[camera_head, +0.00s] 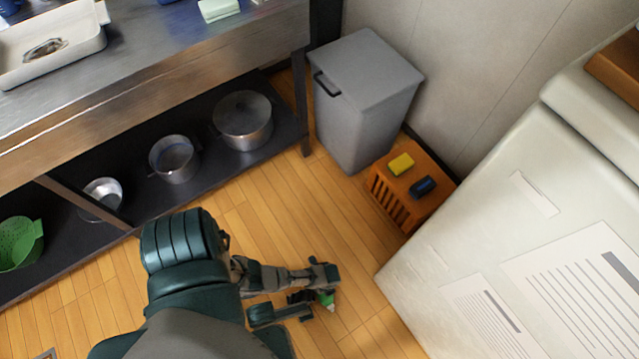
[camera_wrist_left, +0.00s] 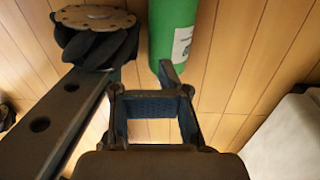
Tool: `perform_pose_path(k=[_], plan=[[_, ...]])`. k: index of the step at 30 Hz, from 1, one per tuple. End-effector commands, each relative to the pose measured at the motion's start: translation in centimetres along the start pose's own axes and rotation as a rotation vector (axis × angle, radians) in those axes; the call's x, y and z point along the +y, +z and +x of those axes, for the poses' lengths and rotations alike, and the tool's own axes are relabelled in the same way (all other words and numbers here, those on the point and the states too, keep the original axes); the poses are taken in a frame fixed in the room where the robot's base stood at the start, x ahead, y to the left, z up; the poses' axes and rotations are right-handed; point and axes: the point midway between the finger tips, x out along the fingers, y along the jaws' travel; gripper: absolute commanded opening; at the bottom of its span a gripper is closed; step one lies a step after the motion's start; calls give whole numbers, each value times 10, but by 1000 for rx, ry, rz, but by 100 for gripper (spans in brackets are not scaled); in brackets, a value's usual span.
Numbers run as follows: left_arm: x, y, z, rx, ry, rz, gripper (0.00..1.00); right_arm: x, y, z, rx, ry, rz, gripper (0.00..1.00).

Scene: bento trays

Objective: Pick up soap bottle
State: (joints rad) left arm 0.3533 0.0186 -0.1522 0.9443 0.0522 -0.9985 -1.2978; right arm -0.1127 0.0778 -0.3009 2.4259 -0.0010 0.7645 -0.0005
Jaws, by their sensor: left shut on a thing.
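The soap bottle (camera_head: 327,299) is green with a white tip, and only a small part of it shows by my left gripper (camera_head: 318,291) in the head view. In the left wrist view the green bottle (camera_wrist_left: 172,35) shows at the top, with a white label on its right side and its upper part cut off by the frame edge. My left gripper is shut on the bottle, above the wooden floor. The gripper hides part of the bottle. My right gripper is not in view.
An orange crate (camera_head: 385,205) bears a yellow sponge (camera_head: 401,164) and a dark blue item (camera_head: 423,187). A grey bin (camera_head: 365,115) stands behind it, and a large white cabinet (camera_head: 500,220) is at right. A steel counter (camera_head: 190,62) holds pots (camera_head: 243,120) on its lower shelf.

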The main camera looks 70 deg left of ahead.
Motion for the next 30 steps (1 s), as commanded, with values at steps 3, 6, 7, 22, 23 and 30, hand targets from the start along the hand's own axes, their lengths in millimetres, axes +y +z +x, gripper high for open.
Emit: perform_pose_path(k=[3, 6, 7, 22, 23, 30], plan=[[-1, 0, 0, 0, -3, 0, 0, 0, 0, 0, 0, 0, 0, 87], [-2, 0, -1, 0, -5, 0, 18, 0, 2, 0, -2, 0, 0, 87], [-2, 0, -1, 0, -6, 0, 26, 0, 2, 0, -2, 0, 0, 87], [-4, 0, -2, 0, -10, 1, 80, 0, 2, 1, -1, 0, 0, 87], [-4, 0, -2, 0, -11, 1, 80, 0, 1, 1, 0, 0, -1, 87], [-5, 1, -20, 0, -13, 0, 80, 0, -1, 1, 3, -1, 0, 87]])
